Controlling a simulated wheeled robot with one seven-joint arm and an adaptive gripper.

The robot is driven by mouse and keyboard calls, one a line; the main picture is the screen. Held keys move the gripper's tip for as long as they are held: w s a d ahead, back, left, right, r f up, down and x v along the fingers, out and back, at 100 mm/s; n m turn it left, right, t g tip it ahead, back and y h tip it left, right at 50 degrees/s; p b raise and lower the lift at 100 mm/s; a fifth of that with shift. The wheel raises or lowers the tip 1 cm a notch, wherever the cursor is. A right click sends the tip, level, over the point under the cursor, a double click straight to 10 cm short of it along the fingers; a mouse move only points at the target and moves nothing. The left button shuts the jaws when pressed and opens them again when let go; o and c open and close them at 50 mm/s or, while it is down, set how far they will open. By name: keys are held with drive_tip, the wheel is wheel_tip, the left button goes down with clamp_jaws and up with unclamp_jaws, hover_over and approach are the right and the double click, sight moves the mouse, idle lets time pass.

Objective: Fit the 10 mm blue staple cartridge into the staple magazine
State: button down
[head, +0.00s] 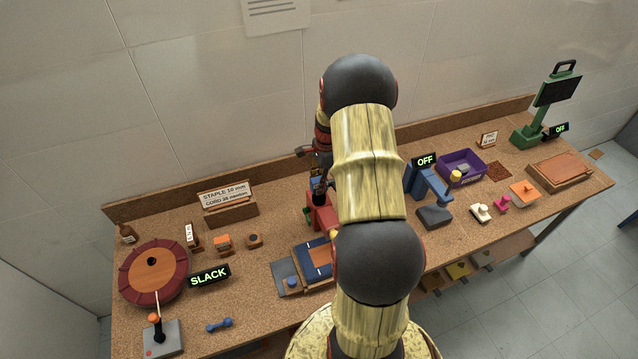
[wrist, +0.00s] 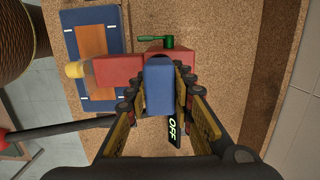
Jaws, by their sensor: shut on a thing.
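My gripper (wrist: 160,82) is shut on a blue block (wrist: 159,90), which looks like the blue staple cartridge. In the wrist view the block lies between the two fingers, over or against a red body (wrist: 118,74) with a green lever (wrist: 168,40). The red body, likely the staple magazine, also shows in the head view (head: 321,216), below my gripper (head: 318,184) and partly hidden by my arm. I cannot tell whether the block is inside the red body or only above it. Any size marking on the block is not readable.
A blue panel with an orange pad (head: 316,256) lies in front of the red body. A red wheel (head: 153,272), a SLACK display (head: 209,277) and small blocks stand left. A purple bin (head: 473,166) and blue device (head: 430,186) stand right.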

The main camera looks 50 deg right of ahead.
drive_tip(key=shift+f+b, duration=0.9)
drive_tip(key=shift+f, duration=0.85)
drive_tip(key=c, duration=1.5)
unclamp_jaws()
drive_tip(key=shift+o, duration=0.2)
drive_tip(key=shift+r, duration=0.1)
drive_tip(key=r, duration=0.4)
drive_tip(key=d+r, duration=0.1)
drive_tip(key=r, duration=0.6)
drive_tip(key=shift+s+d+r, duration=0.15)
drive_tip(key=shift+s+r, duration=0.2)
